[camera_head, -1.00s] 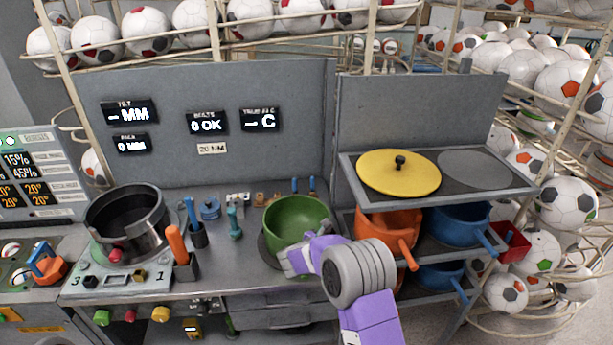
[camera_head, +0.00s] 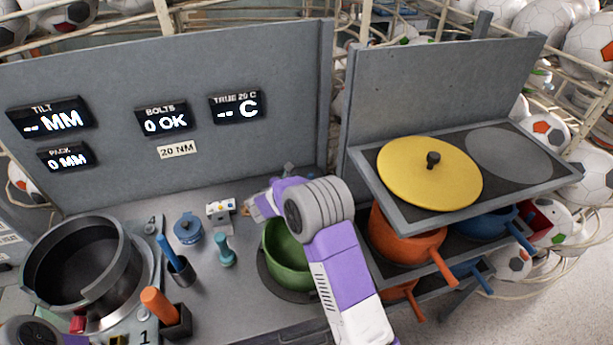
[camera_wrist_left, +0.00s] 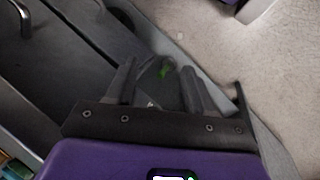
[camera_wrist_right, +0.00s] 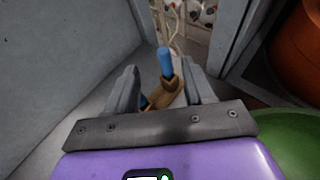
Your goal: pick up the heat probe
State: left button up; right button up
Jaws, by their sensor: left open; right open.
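In the right wrist view, a blue-handled tool (camera_wrist_right: 166,62) stands by a tan holder (camera_wrist_right: 163,97) between the spread fingers of my right gripper (camera_wrist_right: 159,68); it is probably the heat probe. I cannot tell whether the fingers touch it. In the head view my right gripper (camera_head: 256,203) is at the back of the bench, behind the green pot (camera_head: 287,262), and hides the tool. My left gripper (camera_wrist_left: 160,70) is open and empty, low over the floor side of the bench. The temperature display (camera_head: 237,107) reads "-- C".
A dark cylinder (camera_head: 48,290) stands at left. A blue-handled tool in a cup (camera_head: 181,270), an orange-handled tool (camera_head: 158,304), a blue part (camera_head: 188,228) and a teal part (camera_head: 223,251) stand nearby. A rack with a yellow lid (camera_head: 415,180) and orange pot (camera_head: 395,240) is at right.

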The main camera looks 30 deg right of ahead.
aim_at(310, 174)
jog(key=x, duration=0.4)
jog(key=p+x, duration=0.1)
jog(key=x, duration=0.1)
jog(key=shift+s+d+f, duration=0.15)
jog(key=shift+s, duration=0.15)
grip_shut()
